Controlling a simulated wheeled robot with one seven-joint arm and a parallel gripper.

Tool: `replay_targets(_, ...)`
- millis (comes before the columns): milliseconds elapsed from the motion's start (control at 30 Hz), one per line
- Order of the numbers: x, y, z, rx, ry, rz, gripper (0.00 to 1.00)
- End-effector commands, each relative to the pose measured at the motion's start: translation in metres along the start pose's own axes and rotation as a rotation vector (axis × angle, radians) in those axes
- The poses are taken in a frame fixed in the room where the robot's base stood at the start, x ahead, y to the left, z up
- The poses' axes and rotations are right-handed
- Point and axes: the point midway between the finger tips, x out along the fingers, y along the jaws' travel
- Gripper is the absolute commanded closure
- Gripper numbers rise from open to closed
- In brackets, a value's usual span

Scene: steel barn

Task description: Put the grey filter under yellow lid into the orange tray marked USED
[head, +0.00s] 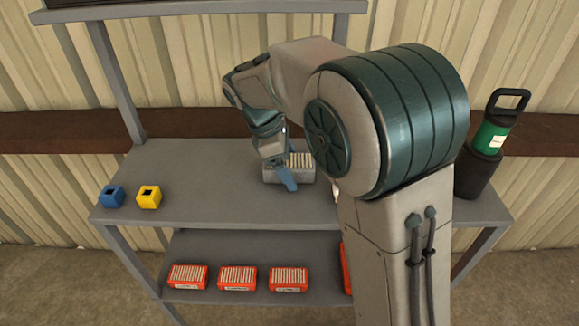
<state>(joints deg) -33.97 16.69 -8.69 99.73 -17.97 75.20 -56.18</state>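A grey filter (299,163) with pale pleats on top lies on the bench top, partly hidden by my gripper. My gripper (280,178), with blue fingers, points down at the filter's left front side. It overlaps the filter in the picture; I cannot tell whether it touches it or how far its fingers are apart. No tray marked USED can be made out; my arm hides the bench's right part.
Several orange pleated blocks (237,278) stand on the lower shelf (215,248); another orange thing (346,268) is mostly hidden. A green-and-black canister (487,143) stands at right. The bench's left middle (205,190) is clear.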

Motion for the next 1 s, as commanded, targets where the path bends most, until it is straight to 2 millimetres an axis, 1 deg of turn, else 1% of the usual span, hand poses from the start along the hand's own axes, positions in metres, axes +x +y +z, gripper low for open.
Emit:
replay_targets(33, 0.000, 0.000, 0.000, 0.000, 0.000, 0.000, 0.28)
replay_targets(67, 0.000, 0.000, 0.000, 0.000, 0.000, 0.000, 0.36)
replay_targets(100, 0.000, 0.000, 0.000, 0.000, 0.000, 0.000, 0.47)
replay_targets(167, 0.000, 0.000, 0.000, 0.000, 0.000, 0.000, 0.64)
replay_targets(200, 0.000, 0.000, 0.000, 0.000, 0.000, 0.000, 0.66)
replay_targets(233, 0.000, 0.000, 0.000, 0.000, 0.000, 0.000, 0.66)
replay_targets(267, 0.000, 0.000, 0.000, 0.000, 0.000, 0.000, 0.70)
replay_targets(500, -0.001, 0.000, 0.000, 0.000, 0.000, 0.001, 0.70)
replay_targets(633, -0.005, 0.000, 0.001, -0.001, 0.001, 0.001, 0.70)
replay_targets(767, -0.019, 0.001, 0.008, 0.002, 0.001, 0.002, 0.70)
replay_targets(900, -0.039, 0.001, 0.016, 0.002, 0.002, 0.004, 0.70)
replay_targets(933, -0.041, 0.001, 0.012, -0.003, 0.000, 0.002, 0.70)
replay_targets(1000, -0.045, 0.001, -0.003, -0.005, -0.001, 0.001, 0.70)
